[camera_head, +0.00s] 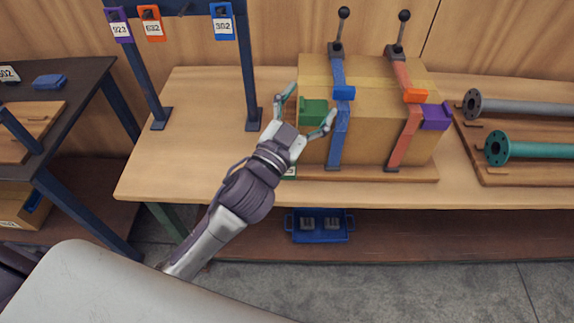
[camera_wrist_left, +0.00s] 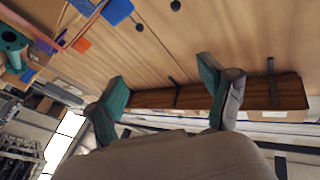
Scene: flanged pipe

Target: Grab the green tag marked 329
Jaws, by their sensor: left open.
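A small green-edged tag with a white label (camera_head: 290,172) shows at the front edge of the table in the head view. It is mostly hidden by my left gripper, and its number cannot be read. My left gripper (camera_head: 311,102) is open, with its fingers spread above and beyond that tag. A green block (camera_head: 313,112) on the left of a cardboard box appears between the fingers; contact cannot be told. In the left wrist view the open fingers (camera_wrist_left: 165,85) have nothing clear held between them. My right gripper is not in view.
A blue rack (camera_head: 248,75) holds a purple tag 923 (camera_head: 119,27), an orange tag 632 (camera_head: 152,23) and a blue tag 302 (camera_head: 222,22). The strapped cardboard box (camera_head: 375,125) stands beside two flanged pipes (camera_head: 535,150). A blue tray (camera_head: 320,238) sits below.

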